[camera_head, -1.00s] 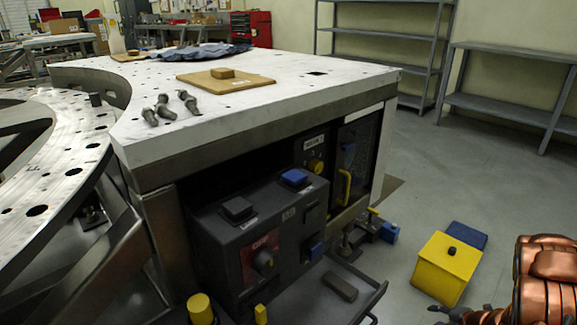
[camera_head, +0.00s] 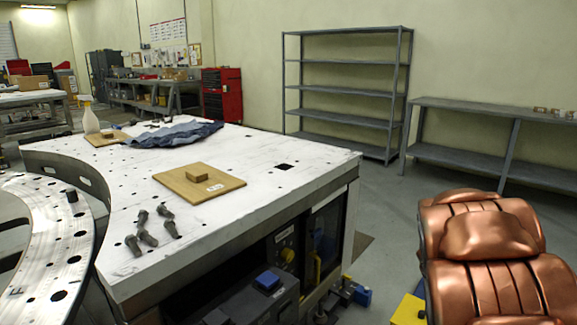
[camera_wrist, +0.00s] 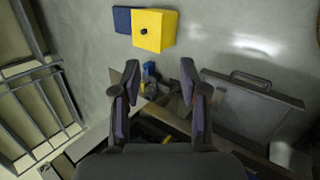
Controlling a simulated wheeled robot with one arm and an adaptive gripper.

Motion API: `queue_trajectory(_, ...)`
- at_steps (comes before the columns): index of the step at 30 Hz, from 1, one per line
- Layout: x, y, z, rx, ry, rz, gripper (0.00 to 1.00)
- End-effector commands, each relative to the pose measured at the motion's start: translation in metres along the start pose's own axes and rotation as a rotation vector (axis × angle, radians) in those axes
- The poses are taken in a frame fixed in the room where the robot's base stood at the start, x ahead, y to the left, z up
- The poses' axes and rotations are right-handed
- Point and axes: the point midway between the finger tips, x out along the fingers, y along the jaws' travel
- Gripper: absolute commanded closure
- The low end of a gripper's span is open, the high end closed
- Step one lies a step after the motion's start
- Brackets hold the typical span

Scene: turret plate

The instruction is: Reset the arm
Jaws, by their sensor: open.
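My gripper (camera_wrist: 159,92) is open and empty in the wrist view, its two fingers apart above the floor beside the work table. In the head view my copper-coloured arm (camera_head: 490,240) stands at the right, and the gripper itself is out of that picture. No object is between the fingers.
The white table (camera_head: 250,165) carries several bolts (camera_head: 147,238), a wooden board (camera_head: 215,188) with a small block, and a blue cloth (camera_head: 175,134). A yellow box (camera_wrist: 154,29) stands on the floor. Grey shelves (camera_head: 345,90) line the back wall.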

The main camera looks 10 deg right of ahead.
Motion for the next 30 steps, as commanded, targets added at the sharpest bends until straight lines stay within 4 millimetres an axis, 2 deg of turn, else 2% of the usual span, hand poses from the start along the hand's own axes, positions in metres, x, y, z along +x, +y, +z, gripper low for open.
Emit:
queue_trajectory(1,-0.032,0.004,0.0,0.049,-0.01,-0.012,0.57)
queue_trajectory(8,-0.132,-0.025,0.002,0.298,-0.058,-0.124,0.57)
queue_trajectory(14,-0.219,-0.067,0.001,0.478,-0.087,-0.259,0.57)
queue_trajectory(21,-0.324,-0.131,0.003,0.621,-0.136,-0.463,0.57)
queue_trajectory(27,-0.395,-0.181,0.013,0.667,-0.19,-0.614,0.57)
queue_trajectory(30,-0.415,-0.197,0.019,0.672,-0.214,-0.66,0.57)
